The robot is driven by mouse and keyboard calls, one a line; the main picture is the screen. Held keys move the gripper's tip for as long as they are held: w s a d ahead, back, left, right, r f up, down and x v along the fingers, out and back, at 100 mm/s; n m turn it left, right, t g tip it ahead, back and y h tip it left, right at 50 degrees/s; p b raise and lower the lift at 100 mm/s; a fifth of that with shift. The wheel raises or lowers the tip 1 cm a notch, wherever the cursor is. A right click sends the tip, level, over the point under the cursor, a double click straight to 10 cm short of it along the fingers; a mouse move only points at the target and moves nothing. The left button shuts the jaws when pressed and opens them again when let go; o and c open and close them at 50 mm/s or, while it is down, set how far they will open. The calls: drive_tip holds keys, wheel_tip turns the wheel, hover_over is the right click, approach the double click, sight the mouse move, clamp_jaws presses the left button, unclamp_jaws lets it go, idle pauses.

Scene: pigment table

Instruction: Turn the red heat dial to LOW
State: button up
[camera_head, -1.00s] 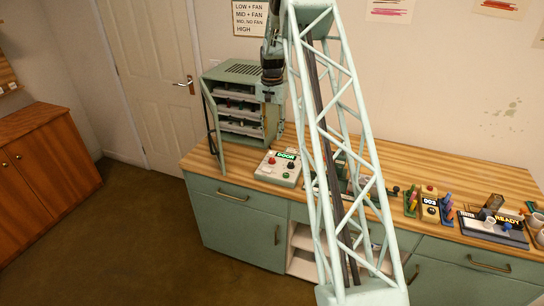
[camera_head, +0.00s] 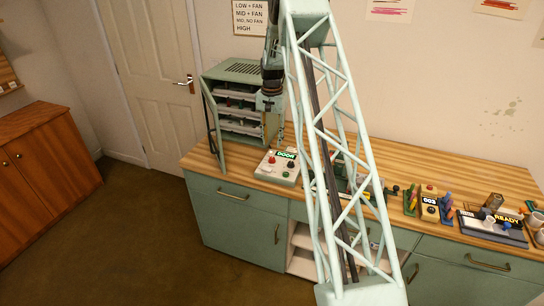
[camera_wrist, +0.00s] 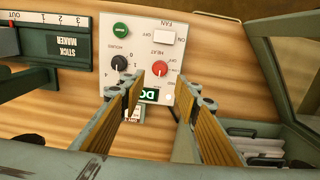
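The red heat dial (camera_wrist: 160,68) sits on a pale control panel (camera_wrist: 137,45), marked HEAT in the wrist view. Its small position labels are upside down there and too blurred to tell its setting. In the head view, the red dial (camera_head: 271,160) is at the panel's left, beside the DOOR display (camera_head: 286,155). My gripper (camera_wrist: 163,88) is open and empty. Its two fingers point toward the panel, with the red dial seen beyond the gap between them. The fingers appear above the panel, apart from the dial.
The panel also has a black HOURS dial (camera_wrist: 119,63), a green button (camera_wrist: 121,30) and a white FAN switch (camera_wrist: 165,36). A green cabinet (camera_head: 240,73) with its door open stands behind, left. A STICK MAKER device (camera_wrist: 65,45) lies beside the panel.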

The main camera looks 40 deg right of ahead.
sight(272, 158)
drive_tip(key=shift+f+p, duration=0.3)
drive_tip(key=shift+f, duration=4.25)
drive_tip(key=shift+c, duration=0.7)
drive_tip(key=c, duration=0.7)
